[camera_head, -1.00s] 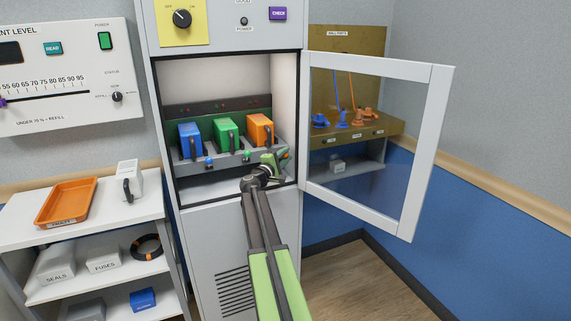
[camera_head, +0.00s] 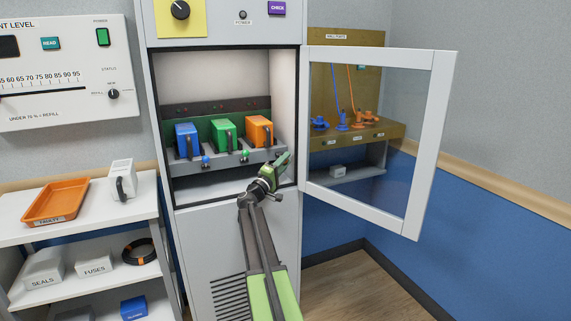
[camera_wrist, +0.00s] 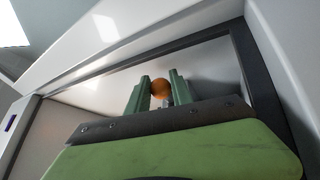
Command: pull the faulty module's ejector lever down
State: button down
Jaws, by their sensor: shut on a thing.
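The blue (camera_head: 187,140), green (camera_head: 222,132) and orange (camera_head: 259,131) modules stand in a row in the open cabinet. A blue lever knob (camera_head: 205,161) and a green lever knob (camera_head: 245,154) show below the first two. My gripper (camera_head: 281,161) is at the right end of the ledge, below and right of the orange module. In the wrist view my gripper (camera_wrist: 158,92) is shut on an orange ball knob (camera_wrist: 160,88), which sits between its fingertips. The knob and its lever are hidden in the head view. The indicator lights are too small to read clearly.
The cabinet's glass door (camera_head: 425,150) stands open to the right, close to my arm. The cabinet's right inner wall (camera_head: 285,100) is beside my gripper. At left, a shelf holds an orange tray (camera_head: 57,200) and a white module (camera_head: 122,180).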

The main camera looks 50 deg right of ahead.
jog(key=c, duration=1.1)
grip_release()
jog(key=shift+c, duration=0.2)
jog(key=b+v, duration=0.1)
jog(key=v, duration=0.2)
jog(key=shift+f, duration=0.15)
jog(key=s+a, duration=0.1)
jog(key=a, duration=1.1)
jog(key=shift+s, duration=0.35)
